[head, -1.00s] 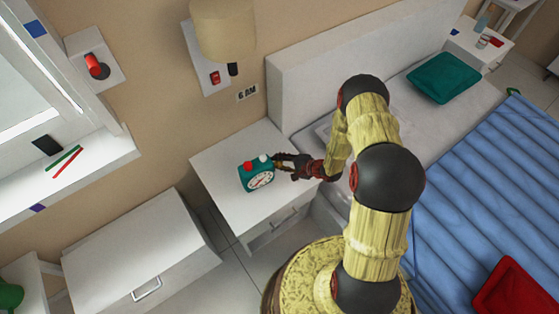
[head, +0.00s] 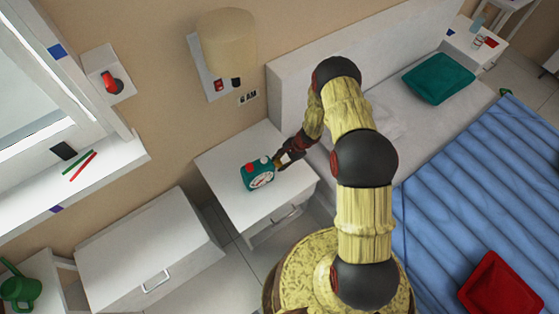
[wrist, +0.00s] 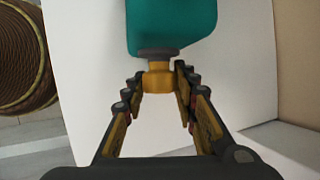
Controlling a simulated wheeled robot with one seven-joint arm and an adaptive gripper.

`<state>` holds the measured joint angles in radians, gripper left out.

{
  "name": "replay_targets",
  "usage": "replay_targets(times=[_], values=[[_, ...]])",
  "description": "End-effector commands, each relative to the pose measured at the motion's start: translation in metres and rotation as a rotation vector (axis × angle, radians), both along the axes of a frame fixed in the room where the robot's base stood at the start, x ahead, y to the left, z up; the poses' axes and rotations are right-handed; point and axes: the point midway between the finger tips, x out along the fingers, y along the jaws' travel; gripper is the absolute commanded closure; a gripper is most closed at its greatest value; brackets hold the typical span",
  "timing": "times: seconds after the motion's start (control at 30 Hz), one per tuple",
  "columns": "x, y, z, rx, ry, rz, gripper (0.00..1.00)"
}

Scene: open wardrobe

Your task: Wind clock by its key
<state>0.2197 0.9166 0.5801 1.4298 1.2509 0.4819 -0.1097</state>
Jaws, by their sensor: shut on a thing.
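A yellow key (wrist: 160,76) sticks out from a grey round collar on the clock's body. My gripper (wrist: 158,84) has its two fingers on either side of this key and is shut on it. In the head view my gripper (head: 280,162) is at the clock's right side, with the forearm rising to the upper right. The key is too small to make out there.
The bed with its white headboard (head: 290,85) is to the right of the nightstand. A lamp (head: 228,45) hangs on the wall above, near a "6 AM" sign (head: 248,97). A white chest (head: 150,250) stands to the left. The nightstand top around the clock is mostly clear.

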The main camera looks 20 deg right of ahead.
Motion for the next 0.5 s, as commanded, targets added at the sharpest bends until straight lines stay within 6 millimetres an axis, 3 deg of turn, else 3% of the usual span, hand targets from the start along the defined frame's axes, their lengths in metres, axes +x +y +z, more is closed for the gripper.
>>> replay_targets(times=[0.5], values=[[-0.0008, 0.0014, -0.0006, -0.007, 0.053, 0.000, 0.97]])
